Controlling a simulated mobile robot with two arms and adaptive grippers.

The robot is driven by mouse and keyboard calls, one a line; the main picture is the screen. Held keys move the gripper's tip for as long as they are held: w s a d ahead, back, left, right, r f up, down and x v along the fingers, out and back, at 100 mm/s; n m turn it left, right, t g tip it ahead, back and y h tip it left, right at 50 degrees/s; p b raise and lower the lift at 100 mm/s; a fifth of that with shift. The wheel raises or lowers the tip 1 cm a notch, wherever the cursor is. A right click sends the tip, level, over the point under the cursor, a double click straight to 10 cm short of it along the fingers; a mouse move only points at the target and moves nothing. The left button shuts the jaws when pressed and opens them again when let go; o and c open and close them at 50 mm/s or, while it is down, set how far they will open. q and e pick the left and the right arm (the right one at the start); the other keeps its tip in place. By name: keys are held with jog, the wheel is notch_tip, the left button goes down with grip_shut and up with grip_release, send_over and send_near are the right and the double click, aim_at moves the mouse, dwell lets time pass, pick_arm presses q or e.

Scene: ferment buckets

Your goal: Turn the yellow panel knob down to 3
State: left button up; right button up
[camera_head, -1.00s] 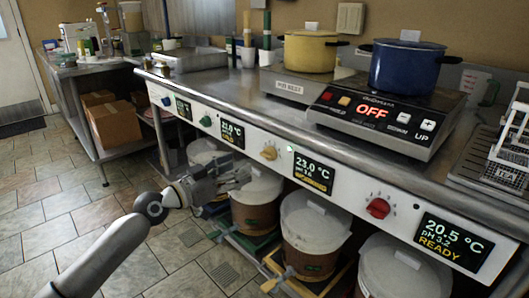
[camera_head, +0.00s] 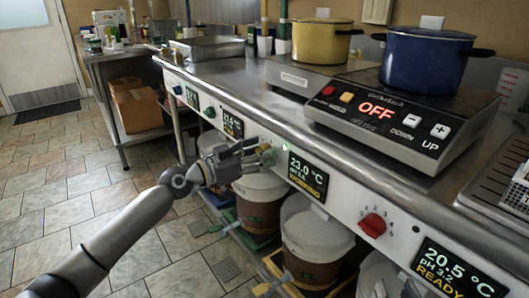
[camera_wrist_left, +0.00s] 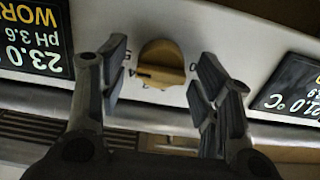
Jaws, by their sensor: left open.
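The yellow panel knob (camera_head: 268,154) is on the white front panel (camera_head: 347,204), left of the display reading 23.0 °C. My left gripper (camera_head: 250,157) is at the knob and partly hides it in the head view. In the left wrist view, the knob (camera_wrist_left: 162,60) sits between the two open fingers of my left gripper (camera_wrist_left: 162,82). Gaps show between the knob and both fingers. My right gripper is not in view.
A red knob (camera_head: 372,225) and green knob (camera_head: 209,112) are on the same panel. Lidded buckets (camera_head: 314,238) stand below the counter. A yellow pot (camera_head: 318,47) and blue pot (camera_head: 428,62) stand above. The tiled floor at left is clear.

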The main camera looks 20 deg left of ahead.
pick_arm(q)
jog(key=shift+a, duration=0.1)
jog(key=c, duration=1)
